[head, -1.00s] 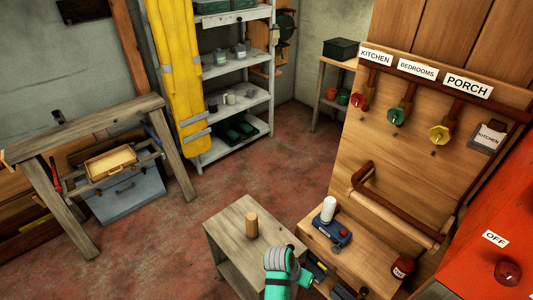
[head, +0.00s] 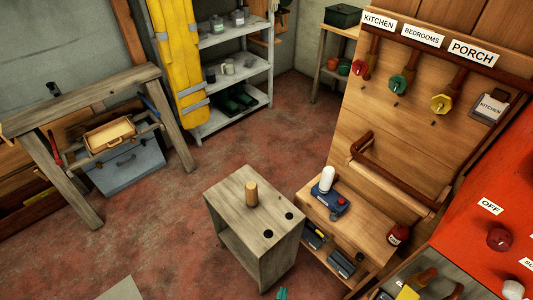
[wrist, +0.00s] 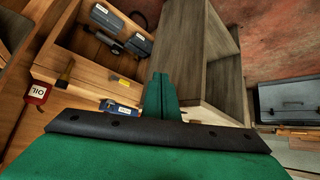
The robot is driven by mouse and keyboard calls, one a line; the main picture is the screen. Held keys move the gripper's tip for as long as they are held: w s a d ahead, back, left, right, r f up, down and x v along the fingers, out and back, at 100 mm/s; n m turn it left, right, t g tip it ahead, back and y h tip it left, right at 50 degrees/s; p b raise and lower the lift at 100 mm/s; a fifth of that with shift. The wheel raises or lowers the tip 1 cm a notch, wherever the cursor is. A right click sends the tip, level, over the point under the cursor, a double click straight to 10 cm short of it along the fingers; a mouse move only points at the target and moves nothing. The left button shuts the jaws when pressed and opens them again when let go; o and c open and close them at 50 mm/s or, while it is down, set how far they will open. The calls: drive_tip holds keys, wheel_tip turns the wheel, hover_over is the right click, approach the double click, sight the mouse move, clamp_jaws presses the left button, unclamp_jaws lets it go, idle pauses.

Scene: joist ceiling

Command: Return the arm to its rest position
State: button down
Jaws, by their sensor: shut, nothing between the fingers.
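My gripper (wrist: 160,82) is green. In the wrist view its two fingers are together, with nothing between them. They show in front of the small wooden cabinet (wrist: 195,55) and beside the wooden shelf unit. In the head view only a small green tip of my arm (head: 282,294) shows at the bottom edge, below the cabinet. The rest of the arm is out of the head view.
The small cabinet (head: 272,218) bears a wooden peg (head: 251,193). Right of it, a low bench holds a blue device with a white cylinder (head: 326,180) and a red oil can (head: 398,234). A red panel (head: 470,220) stands far right. Open floor (head: 150,235) lies left.

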drive_tip(key=s+a+r+n+t+y, duration=0.1)
drive_tip(key=s+a+r+t, duration=0.1)
drive_tip(key=s+r, duration=0.5)
drive_tip(key=s+a+r+t+y, duration=0.1)
drive_tip(key=s+a+r+t, duration=0.2)
drive_tip(key=s+r, duration=0.5)
wheel_tip(320, 180, up, 9)
drive_tip(key=shift+s+a+f+n+t, duration=0.2)
drive_tip(key=shift+s+a+n+t, duration=0.15)
drive_tip(key=shift+t, duration=0.55)
drive_tip(key=shift+d, duration=0.1)
